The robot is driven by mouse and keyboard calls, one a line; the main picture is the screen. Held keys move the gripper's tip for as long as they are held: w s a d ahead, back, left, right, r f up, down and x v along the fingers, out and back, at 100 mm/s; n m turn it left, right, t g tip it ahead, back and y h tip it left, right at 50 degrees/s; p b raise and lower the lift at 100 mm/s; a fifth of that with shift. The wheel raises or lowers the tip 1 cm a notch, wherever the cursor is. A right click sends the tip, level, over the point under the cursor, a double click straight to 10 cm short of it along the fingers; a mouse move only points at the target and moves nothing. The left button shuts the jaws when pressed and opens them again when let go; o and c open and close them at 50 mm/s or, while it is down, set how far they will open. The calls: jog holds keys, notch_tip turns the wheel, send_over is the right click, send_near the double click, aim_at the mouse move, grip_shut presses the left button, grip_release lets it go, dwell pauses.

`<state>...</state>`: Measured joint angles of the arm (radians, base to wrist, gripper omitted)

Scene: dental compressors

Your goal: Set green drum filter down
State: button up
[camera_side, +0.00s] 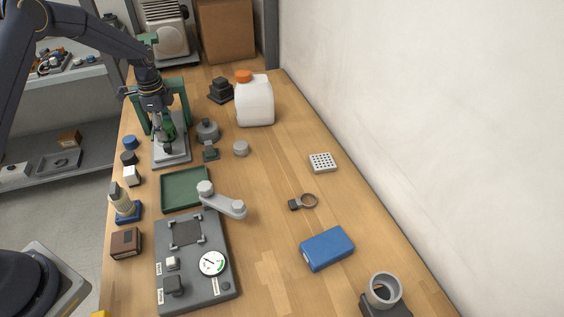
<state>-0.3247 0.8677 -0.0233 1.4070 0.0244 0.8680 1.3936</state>
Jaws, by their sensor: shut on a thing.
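My gripper (166,141) points down at the far left of the bench, over a grey base plate (178,159) with a green upright frame (184,101) behind it. It is shut on the green drum filter (169,130), which shows as a small dark green shape partly hidden by the fingers. I cannot tell whether the filter touches the plate. A green tray (186,203) with a raised rim lies nearer the camera, with a bare floor.
A white jug (254,102) with orange cap stands behind. A grey gauge panel (205,287) lies in front.

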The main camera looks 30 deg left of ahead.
aim_at(164, 126)
jog(key=o, duration=0.7)
jog(key=shift+f, duration=0.15)
jog(key=s+d+r+n+t, duration=0.1)
jog(key=s+d+r, duration=0.15)
jog(key=r, duration=0.75)
jog(key=s+d+r+n, duration=0.2)
jog(key=d+r, duration=0.1)
jog(key=r, duration=0.8)
jog(key=s+d+r+n+t, duration=0.2)
jog(key=s+d+r+n, duration=0.3)
jog(key=s, duration=0.7)
jog(key=s+d+f+n+t, duration=0.1)
jog(key=s+d+n, duration=0.1)
jog(key=s, duration=0.4)
jog(key=s+d+n+t, duration=0.1)
jog(key=s+d+n, duration=0.1)
jog(key=s, duration=0.4)
jog(key=shift+d+f+n+t, duration=0.3)
jog(key=shift+d+f, duration=0.1)
jog(key=shift+d, duration=0.1)
